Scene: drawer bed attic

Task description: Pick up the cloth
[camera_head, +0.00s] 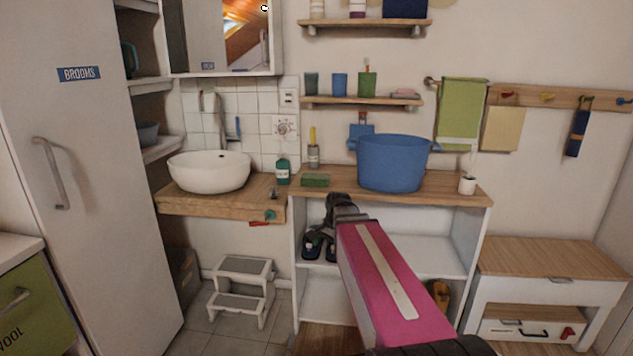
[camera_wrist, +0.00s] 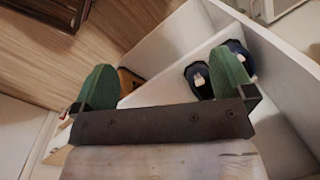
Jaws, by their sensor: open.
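A green cloth with a white band (camera_head: 461,110) hangs from a rail on the back wall, right of the blue tub. A plain yellowish cloth (camera_head: 501,129) hangs beside it, below the hook board. I cannot tell which of the two is the task's cloth. My gripper (camera_head: 337,205) is in front of the shelf unit, left of and lower than both cloths. In the wrist view my gripper (camera_wrist: 165,82) shows two green finger pads wide apart with nothing between them. No cloth is recognisable in the wrist view.
A blue tub (camera_head: 392,163) and a white cup (camera_head: 467,185) stand on the wooden counter. Dark blue shoes (camera_wrist: 217,66) lie in the shelf unit below. A white sink (camera_head: 209,172) and step stool (camera_head: 241,290) are left. A wooden-topped bench (camera_head: 550,259) stands right.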

